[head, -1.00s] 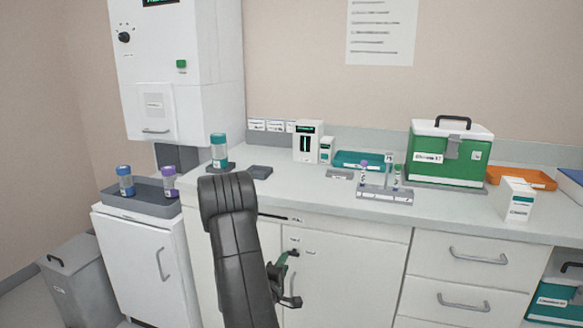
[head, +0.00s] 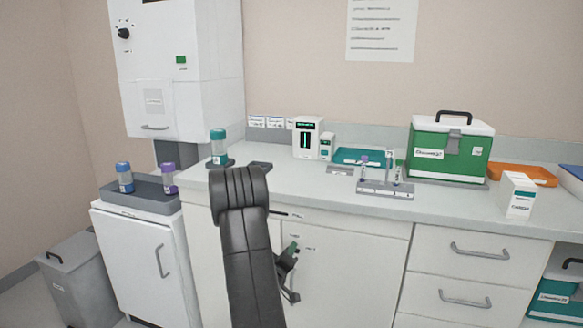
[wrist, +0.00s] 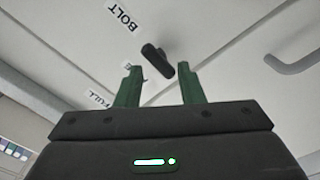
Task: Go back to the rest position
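My gripper (wrist: 158,84) shows in the wrist view with its two green fingers spread apart and nothing between them. Beyond the fingers is a white cabinet front with a dark knob (wrist: 157,60) and labels reading "BOLT" and "PULL". In the head view my gripper (head: 291,272) is partly hidden behind my dark arm, low in front of the cabinet doors (head: 345,275) and below the counter edge.
The counter (head: 320,190) holds a teal-capped tube (head: 218,147), a small rack (head: 385,189), a green case (head: 450,152) and a white box (head: 517,195). Two tubes stand on a grey tray (head: 145,193) at left. A grey bin (head: 85,280) stands on the floor.

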